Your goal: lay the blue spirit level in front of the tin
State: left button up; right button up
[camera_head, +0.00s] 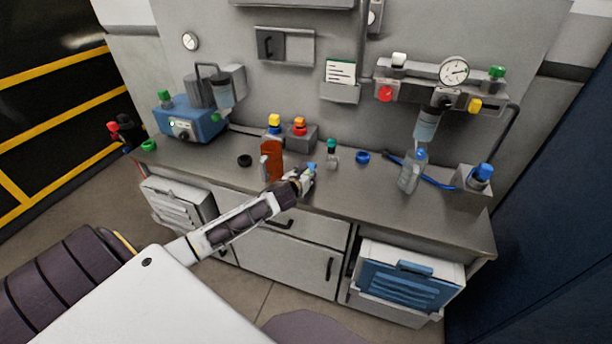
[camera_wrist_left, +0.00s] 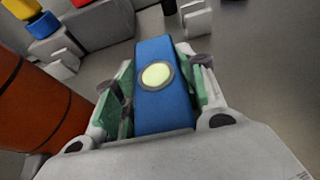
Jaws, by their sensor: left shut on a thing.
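The blue spirit level (camera_wrist_left: 155,95), with a pale round vial, is between the green-padded fingers of my left gripper (camera_wrist_left: 160,105) in the left wrist view. In the head view my left gripper (camera_head: 305,178) is over the bench top, with a small blue bit of the level (camera_head: 311,167) showing past the fingers. An upright orange-brown container (camera_head: 271,158), which may be the tin, stands just left of the gripper. It also shows at the left of the wrist view (camera_wrist_left: 35,105). I cannot tell whether the level touches the bench. My right gripper is out of view.
A small green-topped fitting (camera_head: 333,152) and a blue ring (camera_head: 362,157) are to the right. A clear bottle (camera_head: 411,172) stands farther right.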

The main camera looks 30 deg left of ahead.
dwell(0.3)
pick_arm(q)
jog(key=o, duration=1.2)
jog(key=shift+c, duration=0.2)
jog(key=shift+v, duration=5.5)
jog(key=shift+s+d+r, duration=0.1)
jog(key=shift+s+r, duration=0.1)
jog(key=shift+s, duration=0.3)
jog(key=shift+o, duration=0.5)
